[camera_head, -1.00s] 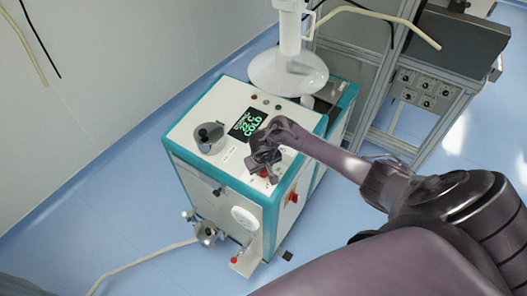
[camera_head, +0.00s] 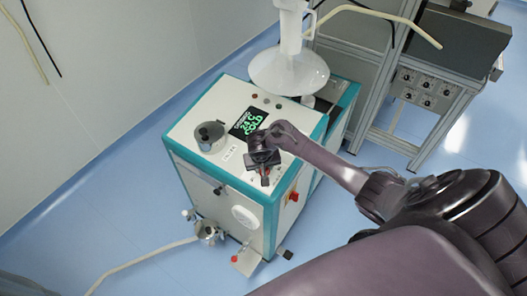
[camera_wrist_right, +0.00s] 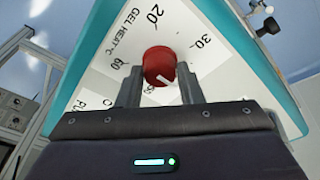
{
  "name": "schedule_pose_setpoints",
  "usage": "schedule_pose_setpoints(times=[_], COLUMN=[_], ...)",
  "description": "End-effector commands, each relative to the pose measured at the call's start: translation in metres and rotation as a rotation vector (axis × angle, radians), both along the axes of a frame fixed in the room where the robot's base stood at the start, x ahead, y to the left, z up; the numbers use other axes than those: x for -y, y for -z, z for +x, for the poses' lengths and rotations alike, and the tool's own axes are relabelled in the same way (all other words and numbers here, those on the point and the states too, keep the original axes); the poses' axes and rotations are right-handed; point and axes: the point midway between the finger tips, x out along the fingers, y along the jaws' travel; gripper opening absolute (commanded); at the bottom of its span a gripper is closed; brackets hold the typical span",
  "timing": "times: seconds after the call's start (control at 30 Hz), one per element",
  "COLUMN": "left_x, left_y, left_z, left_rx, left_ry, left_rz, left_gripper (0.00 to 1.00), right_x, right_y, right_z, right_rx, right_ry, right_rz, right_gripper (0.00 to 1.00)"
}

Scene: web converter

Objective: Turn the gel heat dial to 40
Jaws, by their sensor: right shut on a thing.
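The red gel heat dial (camera_wrist_right: 159,62) shows in the right wrist view on a white panel marked GEL HEAT °C. My right gripper (camera_wrist_right: 160,80) is shut on it, one finger on each side. The dial's white pointer line is at its lower side, toward the fingers. The 20, 30 and 60 marks are readable; a mark below the dial is partly hidden, and I see no 40. In the head view my right gripper (camera_head: 263,164) is at the machine's top front edge and mostly covers the dial. The display (camera_head: 247,123) reads 24°C COLD. My left gripper is not in view.
The white and teal machine (camera_head: 190,162) has a metal pot (camera_head: 209,136) on top and a white cone (camera_head: 288,72) behind. A red switch (camera_head: 293,196) is on its side. A grey frame with a control box (camera_head: 425,88) stands at right.

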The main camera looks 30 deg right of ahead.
Motion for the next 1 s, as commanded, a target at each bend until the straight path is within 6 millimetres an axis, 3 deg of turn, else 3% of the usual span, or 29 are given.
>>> schedule_pose_setpoints(times=[0.03,0.2,0.57,1.0], left_x=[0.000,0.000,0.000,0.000], left_y=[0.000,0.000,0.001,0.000], left_z=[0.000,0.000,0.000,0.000], left_rx=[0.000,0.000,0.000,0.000], left_ry=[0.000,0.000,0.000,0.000], left_rz=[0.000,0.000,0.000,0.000], left_gripper=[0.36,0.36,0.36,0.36], right_x=[0.001,0.001,-0.003,-0.016], right_y=[-0.002,-0.001,-0.005,-0.065], right_z=[0.002,0.001,-0.001,-0.013], right_rx=[0.004,0.003,0.001,0.002], right_ry=[0.003,0.001,-0.002,-0.001], right_rz=[-0.002,-0.001,0.003,0.006], right_gripper=[0.35,0.55,0.55,0.55])
